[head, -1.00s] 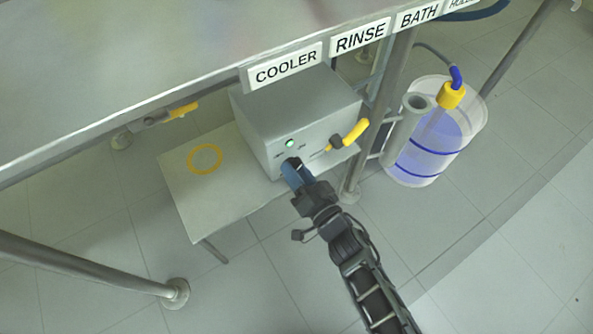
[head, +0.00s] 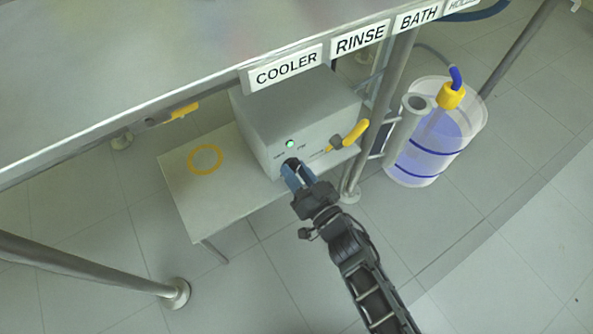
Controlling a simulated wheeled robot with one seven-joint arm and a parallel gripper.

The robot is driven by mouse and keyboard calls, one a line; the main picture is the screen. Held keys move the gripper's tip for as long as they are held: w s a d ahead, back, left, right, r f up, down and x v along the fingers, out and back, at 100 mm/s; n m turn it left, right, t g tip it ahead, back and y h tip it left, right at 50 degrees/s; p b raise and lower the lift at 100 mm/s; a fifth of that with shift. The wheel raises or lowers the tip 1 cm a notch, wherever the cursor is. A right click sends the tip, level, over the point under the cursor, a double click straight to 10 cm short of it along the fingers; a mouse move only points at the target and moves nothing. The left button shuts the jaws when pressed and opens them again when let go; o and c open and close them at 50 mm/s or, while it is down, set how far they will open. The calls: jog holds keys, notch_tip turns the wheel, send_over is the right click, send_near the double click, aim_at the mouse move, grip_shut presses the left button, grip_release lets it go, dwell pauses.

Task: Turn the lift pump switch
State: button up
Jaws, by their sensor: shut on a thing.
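A grey box (head: 300,112) stands on a low bench under the table. On its front face are a lit green lamp (head: 290,143), small labels too small to read and a yellow-handled valve (head: 350,136) at the right. My gripper (head: 292,168) reaches this face from the lower right, just below the green lamp. Its blue fingers are shut on a small dark knob, which is the switch (head: 290,162). The fingers hide most of the knob, so I cannot tell its exact angle.
The low bench (head: 190,195) has a yellow ring (head: 205,159) to the left of the box. The table edge above carries COOLER (head: 286,69), RINSE (head: 360,39) and BATH (head: 419,17) signs. A clear container (head: 440,135) with bluish liquid stands at right. Metal legs stand around.

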jog(key=n, duration=0.4)
jog(key=shift+n, duration=0.3)
jog(key=shift+d+n+b, duration=0.1)
jog(key=shift+n+b, duration=0.3)
jog(key=shift+n, duration=1.5)
jog(key=o, duration=0.7)
jog(key=shift+s, duration=0.1)
jog(key=shift+p+v, duration=1.25)
jog(key=shift+v, duration=2.55)
jog(key=shift+d, duration=0.1)
